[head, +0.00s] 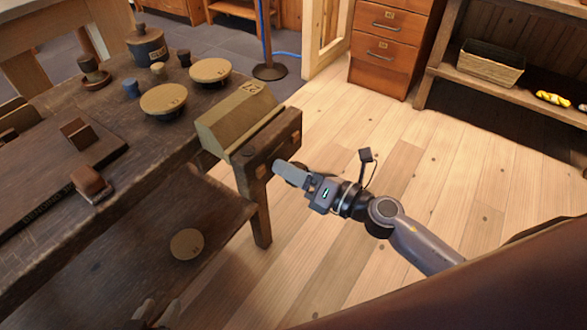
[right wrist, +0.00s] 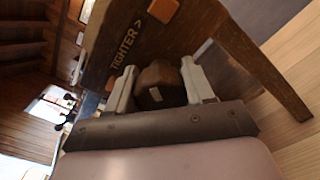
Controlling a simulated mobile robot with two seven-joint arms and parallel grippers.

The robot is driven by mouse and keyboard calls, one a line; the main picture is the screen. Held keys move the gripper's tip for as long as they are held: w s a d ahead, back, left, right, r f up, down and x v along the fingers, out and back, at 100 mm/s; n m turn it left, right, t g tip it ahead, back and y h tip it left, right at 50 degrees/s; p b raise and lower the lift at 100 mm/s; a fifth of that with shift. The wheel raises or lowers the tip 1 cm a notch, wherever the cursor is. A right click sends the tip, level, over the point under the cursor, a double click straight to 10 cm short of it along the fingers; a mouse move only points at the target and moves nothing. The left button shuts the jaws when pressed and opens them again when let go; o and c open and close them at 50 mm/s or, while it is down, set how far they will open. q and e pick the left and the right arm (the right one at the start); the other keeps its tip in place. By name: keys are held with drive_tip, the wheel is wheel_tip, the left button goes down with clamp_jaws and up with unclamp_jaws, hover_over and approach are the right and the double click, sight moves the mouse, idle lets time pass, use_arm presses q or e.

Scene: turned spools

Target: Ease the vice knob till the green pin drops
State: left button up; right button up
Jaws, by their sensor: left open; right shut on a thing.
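The vice's dark wooden front jaw (head: 268,148) stands at the bench's right end, with an olive block (head: 238,118) beside it. In the right wrist view the jaw (right wrist: 150,28) carries the word "TIGHTER" and an arrow. My right gripper (head: 287,171) is at the jaw's outer face. In the right wrist view its two pale fingers (right wrist: 157,88) are shut on the dark brown vice knob (right wrist: 160,76), which has a small pale mark. I see no green pin.
The workbench (head: 50,105) holds round discs (head: 164,100), a dark pot (head: 147,45), spools and wooden blocks. Another disc (head: 187,244) lies on the lower shelf (head: 120,250). Open plank floor (head: 340,130) lies right of the vice. Drawers (head: 385,48) stand behind.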

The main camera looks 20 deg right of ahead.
drive_tip(key=shift+w+d+r, duration=0.1)
drive_tip(key=shift+w+r, duration=0.15)
drive_tip(key=shift+r, duration=0.1)
idle(0.3)
drive_tip(key=o, duration=0.7)
drive_tip(key=shift+o, duration=1.4)
drive_tip(key=shift+f, duration=0.1)
drive_tip(key=shift+s+f, duration=0.1)
drive_tip(key=shift+s+d+f, duration=0.1)
drive_tip(key=shift+s+d, duration=0.15)
drive_tip(key=shift+s, duration=0.2)
drive_tip(key=v, duration=0.6)
drive_tip(key=shift+b, duration=0.45)
